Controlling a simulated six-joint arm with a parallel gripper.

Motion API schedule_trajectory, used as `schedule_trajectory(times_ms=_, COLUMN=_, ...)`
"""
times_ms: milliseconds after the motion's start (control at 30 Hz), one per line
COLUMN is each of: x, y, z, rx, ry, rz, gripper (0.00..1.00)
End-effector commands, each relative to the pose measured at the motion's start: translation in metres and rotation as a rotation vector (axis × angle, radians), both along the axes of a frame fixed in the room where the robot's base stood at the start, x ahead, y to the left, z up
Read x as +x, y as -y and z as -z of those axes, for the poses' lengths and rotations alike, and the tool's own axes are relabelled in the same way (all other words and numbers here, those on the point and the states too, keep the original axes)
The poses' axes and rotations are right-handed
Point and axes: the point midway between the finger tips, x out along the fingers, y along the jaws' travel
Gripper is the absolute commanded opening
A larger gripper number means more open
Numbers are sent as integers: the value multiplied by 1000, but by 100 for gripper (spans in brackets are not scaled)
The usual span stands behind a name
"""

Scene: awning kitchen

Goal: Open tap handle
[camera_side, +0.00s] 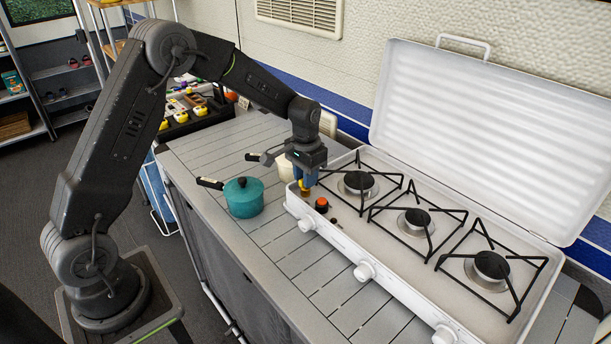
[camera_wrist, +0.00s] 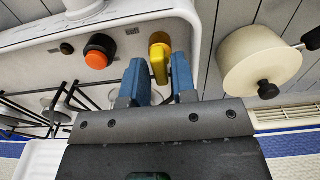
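The yellow tap handle (camera_wrist: 160,56) stands at the left end of the white stove, seen from above in the wrist view. In the side view, part of it (camera_side: 304,191) shows beneath my gripper (camera_side: 308,180). In the wrist view, my gripper (camera_wrist: 160,82) has its two blue fingers on either side of the handle, with the handle's tip reaching in between them.
An orange-topped black knob (camera_side: 321,205) stands close by on the stove (camera_side: 340,232). Burners with black grates (camera_side: 361,182) lie to the right, under a raised lid (camera_side: 480,120). A cream pot (camera_wrist: 258,58) and a teal pot (camera_side: 243,197) stand on the counter to the left.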

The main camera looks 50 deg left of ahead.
Motion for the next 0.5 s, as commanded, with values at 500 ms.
schedule_trajectory(times_ms=500, x=1, y=0, z=-10, rx=1, ry=2, rz=3, gripper=39)
